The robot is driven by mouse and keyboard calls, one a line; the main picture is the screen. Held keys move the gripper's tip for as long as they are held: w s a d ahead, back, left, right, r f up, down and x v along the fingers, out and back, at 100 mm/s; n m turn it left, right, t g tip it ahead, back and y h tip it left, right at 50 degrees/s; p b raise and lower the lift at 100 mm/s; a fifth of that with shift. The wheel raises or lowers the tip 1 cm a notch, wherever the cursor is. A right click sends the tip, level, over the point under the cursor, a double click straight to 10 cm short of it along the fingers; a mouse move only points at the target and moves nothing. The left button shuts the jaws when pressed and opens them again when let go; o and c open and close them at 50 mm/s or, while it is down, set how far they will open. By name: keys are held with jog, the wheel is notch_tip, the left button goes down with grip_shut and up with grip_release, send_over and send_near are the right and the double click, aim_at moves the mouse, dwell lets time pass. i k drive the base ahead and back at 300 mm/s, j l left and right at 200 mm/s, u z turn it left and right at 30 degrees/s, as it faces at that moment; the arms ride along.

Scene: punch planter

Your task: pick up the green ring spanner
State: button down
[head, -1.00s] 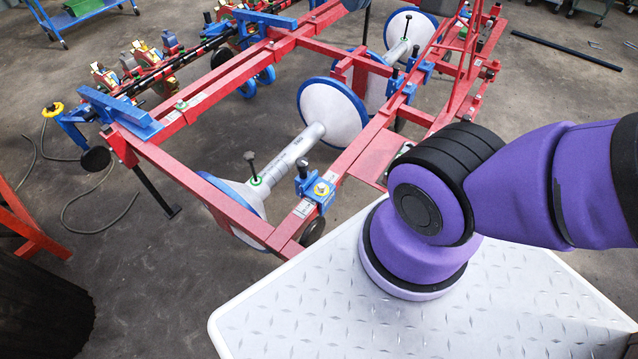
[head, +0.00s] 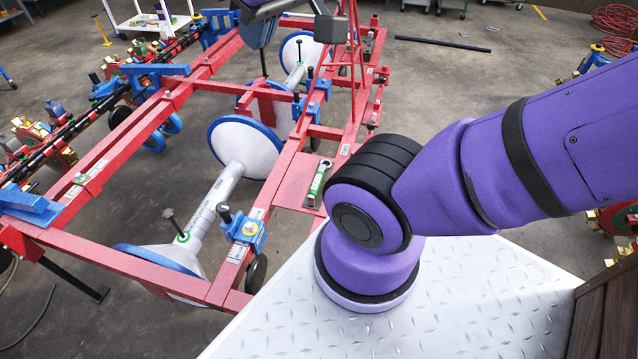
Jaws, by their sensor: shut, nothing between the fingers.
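The green ring spanner (head: 318,179) lies on a flat red plate (head: 293,183) of the planter frame, just left of my arm's black-banded joint. Its silver ring end points away from me and its green and white shank comes toward me. Its near end is close to the plate's edge.
The red planter frame (head: 160,100) fills the left and middle, with white, blue-rimmed discs (head: 246,148) on a grey tube. Upright black-knobbed pins (head: 176,222) and a blue clamp (head: 244,232) stand near it. A dark bar (head: 442,44) lies on open floor behind.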

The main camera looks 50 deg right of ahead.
aim_at(315, 186)
jog(key=k+l+z, duration=0.2)
jog(key=z, duration=0.2)
jog(key=k+l+z, duration=0.15)
jog(key=l+z, duration=0.2)
jog(key=l, duration=0.15)
